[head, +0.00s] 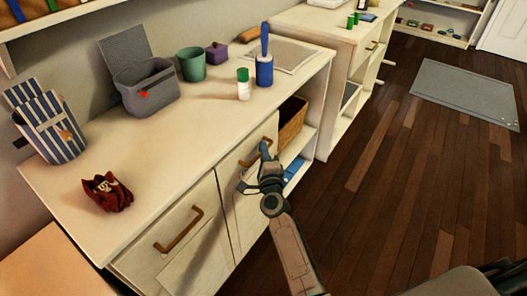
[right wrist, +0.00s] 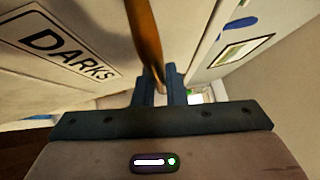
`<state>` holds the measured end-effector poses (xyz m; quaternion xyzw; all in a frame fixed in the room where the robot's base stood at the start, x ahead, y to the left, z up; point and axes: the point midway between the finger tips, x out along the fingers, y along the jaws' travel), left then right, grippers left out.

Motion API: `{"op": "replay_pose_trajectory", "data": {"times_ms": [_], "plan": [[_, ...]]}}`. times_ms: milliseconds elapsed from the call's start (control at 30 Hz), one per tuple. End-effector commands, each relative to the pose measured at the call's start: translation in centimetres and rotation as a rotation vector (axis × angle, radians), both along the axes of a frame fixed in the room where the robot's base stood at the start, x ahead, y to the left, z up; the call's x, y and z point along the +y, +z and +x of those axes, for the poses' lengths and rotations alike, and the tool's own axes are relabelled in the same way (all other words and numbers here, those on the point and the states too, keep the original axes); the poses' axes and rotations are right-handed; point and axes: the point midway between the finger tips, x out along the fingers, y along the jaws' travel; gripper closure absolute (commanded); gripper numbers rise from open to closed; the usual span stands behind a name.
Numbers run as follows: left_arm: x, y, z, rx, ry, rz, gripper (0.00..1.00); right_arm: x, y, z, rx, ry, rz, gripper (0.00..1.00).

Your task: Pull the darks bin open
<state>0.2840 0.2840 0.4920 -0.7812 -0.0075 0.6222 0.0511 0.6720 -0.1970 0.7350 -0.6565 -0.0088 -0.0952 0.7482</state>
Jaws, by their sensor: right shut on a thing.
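The darks bin is a cream front panel with a brown bar handle; its "DARKS" label (right wrist: 70,55) shows in the right wrist view. In the head view its front (head: 238,165) is the right one of two panels in the long cabinet. My right gripper (head: 264,158) is at this front, shut on the handle (right wrist: 145,30). In the right wrist view the handle runs between the two fingers (right wrist: 160,85). The gripper and arm hide part of the front. I cannot tell whether the bin stands slightly out. My left gripper is not in view.
A second cream front with a brown handle (head: 178,229) is to the left. Open shelves with a wicker basket (head: 292,121) are to the right. The countertop holds a grey box (head: 150,90), a striped container (head: 50,127) and dark red cloth (head: 106,192).

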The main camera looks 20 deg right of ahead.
Motion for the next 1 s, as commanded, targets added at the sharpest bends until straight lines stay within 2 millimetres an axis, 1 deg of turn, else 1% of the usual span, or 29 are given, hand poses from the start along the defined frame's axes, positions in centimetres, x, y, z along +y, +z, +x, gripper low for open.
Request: {"op": "replay_pose_trajectory", "data": {"times_ms": [167,267,300,367,467,567,700,900,1000], "plan": [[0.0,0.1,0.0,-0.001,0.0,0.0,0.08,-0.3,0.0,-0.3,0.001,0.0,-0.001,1.0],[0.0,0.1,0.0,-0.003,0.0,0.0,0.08,-0.9,0.1,-1.1,0.001,0.0,-0.001,1.0],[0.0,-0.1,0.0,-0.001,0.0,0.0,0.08,-1.3,0.0,-1.6,0.001,0.0,-0.002,1.0],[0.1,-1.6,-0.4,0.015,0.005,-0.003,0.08,-2.0,0.1,-2.6,0.002,0.0,-0.004,1.0],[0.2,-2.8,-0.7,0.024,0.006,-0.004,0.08,-3.6,0.0,-4.6,0.004,0.0,-0.006,1.0],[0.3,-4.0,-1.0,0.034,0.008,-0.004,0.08,-5.5,0.0,-7.1,0.004,0.0,-0.008,1.0],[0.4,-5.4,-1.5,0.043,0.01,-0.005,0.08,-8.4,0.0,-10.9,0.005,0.002,-0.009,1.0],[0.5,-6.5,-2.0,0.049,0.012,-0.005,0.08,-12.3,0.0,-15.8,0.005,0.004,-0.008,1.0],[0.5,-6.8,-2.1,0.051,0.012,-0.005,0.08,-13.9,0.0,-17.9,0.004,0.004,-0.007,1.0]]}}
